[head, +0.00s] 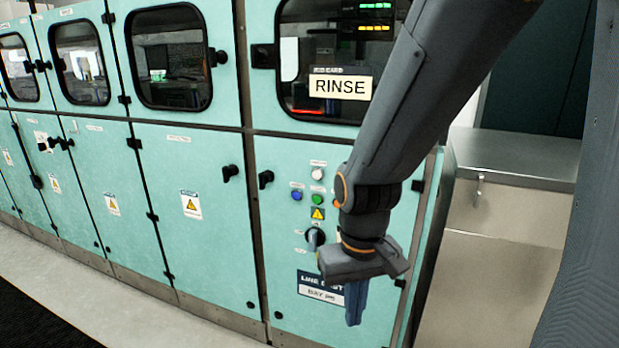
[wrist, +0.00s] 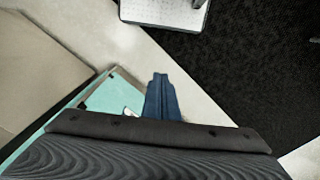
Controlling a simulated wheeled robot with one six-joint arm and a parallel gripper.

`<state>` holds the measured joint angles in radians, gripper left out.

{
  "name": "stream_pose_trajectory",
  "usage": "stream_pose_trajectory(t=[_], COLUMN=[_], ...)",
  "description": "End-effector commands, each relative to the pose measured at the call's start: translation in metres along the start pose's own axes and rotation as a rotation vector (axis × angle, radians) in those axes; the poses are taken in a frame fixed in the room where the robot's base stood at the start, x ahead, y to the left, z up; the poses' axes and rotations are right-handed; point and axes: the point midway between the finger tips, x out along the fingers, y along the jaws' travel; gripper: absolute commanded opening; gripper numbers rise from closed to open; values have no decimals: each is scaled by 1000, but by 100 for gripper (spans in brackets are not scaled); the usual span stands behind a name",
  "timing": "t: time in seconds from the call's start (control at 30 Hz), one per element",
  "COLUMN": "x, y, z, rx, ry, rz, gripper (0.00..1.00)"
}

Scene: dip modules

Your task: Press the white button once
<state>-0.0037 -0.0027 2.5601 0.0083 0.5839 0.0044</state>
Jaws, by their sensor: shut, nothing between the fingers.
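The white button (head: 318,174) is a small round knob at the top of the control group on the teal cabinet front, in the head view. A blue button (head: 296,195) and a green button (head: 317,199) sit just below it. My gripper (head: 354,318) hangs pointing down in front of the panel, below and to the right of the white button and apart from it. Its blue fingers are shut and empty; they also show in the wrist view (wrist: 162,98). The wrist view does not show the white button.
A dark rotary knob (head: 315,238) and a yellow warning label (head: 318,214) lie below the buttons. Black door handles (head: 266,179) stick out to the left. A metal counter (head: 515,160) stands right of the cabinet. A black mat (wrist: 250,70) lies on the pale floor.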

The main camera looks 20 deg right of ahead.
Motion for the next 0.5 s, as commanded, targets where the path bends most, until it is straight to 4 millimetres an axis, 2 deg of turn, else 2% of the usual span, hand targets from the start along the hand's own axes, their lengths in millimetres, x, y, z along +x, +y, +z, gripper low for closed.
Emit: stream_pose_trajectory(t=[0.13, 0.23, 0.37, 0.5], x=[-1, -2, -7, -19], y=[0, 0, -2, -5], z=[-9, -33, -88, -155], rx=[42, 155, 416, 747], ry=[27, 96, 257, 449], rz=[0, -5, -53, -186], gripper=[0, 0, 0, 0])
